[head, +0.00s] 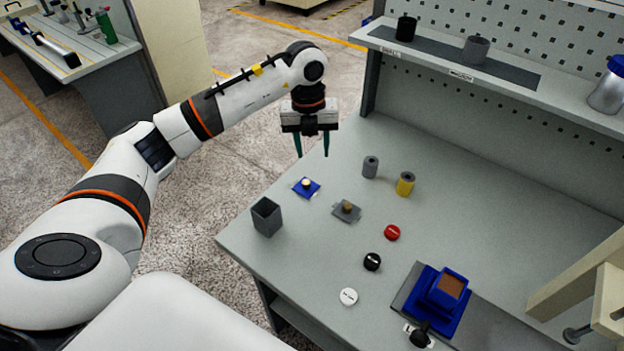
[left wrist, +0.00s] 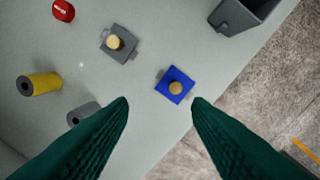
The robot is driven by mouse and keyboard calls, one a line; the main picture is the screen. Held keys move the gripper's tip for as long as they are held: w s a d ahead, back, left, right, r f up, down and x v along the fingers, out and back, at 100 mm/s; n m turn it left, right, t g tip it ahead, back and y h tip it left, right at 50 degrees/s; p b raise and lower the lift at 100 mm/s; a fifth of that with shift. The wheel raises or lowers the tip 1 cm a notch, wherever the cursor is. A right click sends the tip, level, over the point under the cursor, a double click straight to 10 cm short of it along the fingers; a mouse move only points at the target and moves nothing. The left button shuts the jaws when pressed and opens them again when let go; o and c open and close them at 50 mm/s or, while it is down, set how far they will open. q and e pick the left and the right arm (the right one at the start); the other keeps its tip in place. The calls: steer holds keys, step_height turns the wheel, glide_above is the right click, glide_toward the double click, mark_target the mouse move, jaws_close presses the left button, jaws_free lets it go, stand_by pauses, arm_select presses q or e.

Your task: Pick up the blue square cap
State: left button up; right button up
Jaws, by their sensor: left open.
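The blue square cap (head: 306,187) lies flat near the left edge of the workbench, with a round tan knob on top. In the left wrist view the blue square cap (left wrist: 167,84) lies beyond the fingertips, between their lines. My left gripper (head: 313,155) is open and empty, above and behind the cap in the head view, with dark green fingers pointing down. The fingers also show in the left wrist view (left wrist: 160,102), spread apart and not touching the cap. My right gripper is in neither view.
A grey square cap (head: 346,211) lies beside the blue one. A grey open box (head: 267,217) stands at the bench edge. Grey (head: 370,167) and yellow (head: 405,184) cylinders stand behind. Red (head: 392,232), black (head: 372,262) and white (head: 348,297) round pieces lie nearer, by a blue fixture (head: 424,275).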

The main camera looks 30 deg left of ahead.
arm_select(q)
steer(key=a+y, duration=0.1)
steer(key=a, duration=0.1)
steer(key=p, duration=0.2)
glide_above(306, 181)
step_height(306, 181, down, 6)
steer(key=shift+a+r, duration=0.1)
steer(key=shift+r, duration=0.1)
steer(key=shift+f, duration=0.55)
step_height(306, 181, down, 4)
steer(key=shift+r+p, duration=0.15)
steer(key=shift+p, duration=0.7)
steer(key=shift+f, duration=0.4)
steer(key=shift+c, duration=0.3)
jaws_close()
